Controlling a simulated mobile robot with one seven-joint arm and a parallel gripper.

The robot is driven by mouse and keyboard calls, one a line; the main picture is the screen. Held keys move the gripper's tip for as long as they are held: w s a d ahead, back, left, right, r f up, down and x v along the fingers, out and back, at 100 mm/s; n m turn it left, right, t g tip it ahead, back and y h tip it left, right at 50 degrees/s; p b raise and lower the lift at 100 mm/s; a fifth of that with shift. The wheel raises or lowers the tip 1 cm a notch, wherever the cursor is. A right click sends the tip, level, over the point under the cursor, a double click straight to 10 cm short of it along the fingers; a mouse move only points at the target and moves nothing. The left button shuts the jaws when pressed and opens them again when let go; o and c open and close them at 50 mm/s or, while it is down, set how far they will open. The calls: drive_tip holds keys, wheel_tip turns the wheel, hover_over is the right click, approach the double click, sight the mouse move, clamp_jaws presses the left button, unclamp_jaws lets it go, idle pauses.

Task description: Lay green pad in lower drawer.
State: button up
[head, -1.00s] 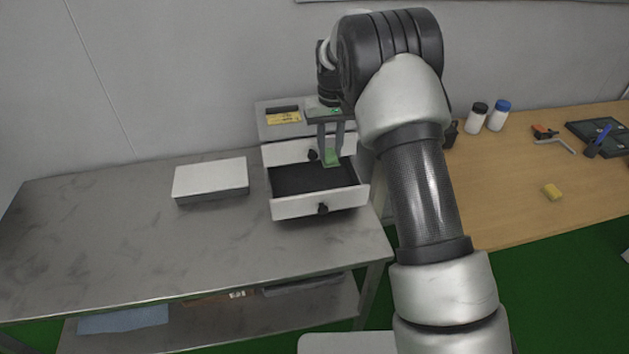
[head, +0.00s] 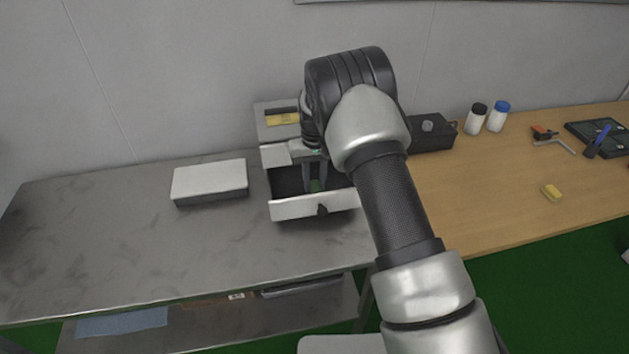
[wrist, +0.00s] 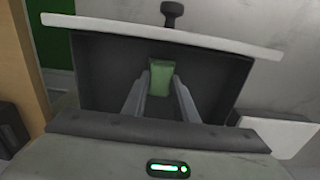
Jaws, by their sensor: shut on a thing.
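The lower drawer (head: 290,208) of the small cabinet (head: 268,133) is pulled open, its dark inside showing. My gripper (head: 316,188) points down into the drawer. It is shut on the green pad (wrist: 161,75), which shows between the fingertips in the wrist view. In the head view only a sliver of the pad (head: 315,185) shows. The pad is inside the drawer's outline; I cannot tell whether it touches the floor. In the wrist view the drawer's white front (wrist: 110,27) with its dark knob lies beyond the fingers. My arm hides the cabinet's right side.
A white box (head: 210,178) lies on the grey metal table (head: 130,235), left of the drawer. The grey table's left and front are clear.

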drive_tip(key=shift+r, duration=0.1)
drive_tip(key=shift+f, duration=0.2)
drive_tip(key=o, duration=1)
drive_tip(key=shift+r, duration=0.1)
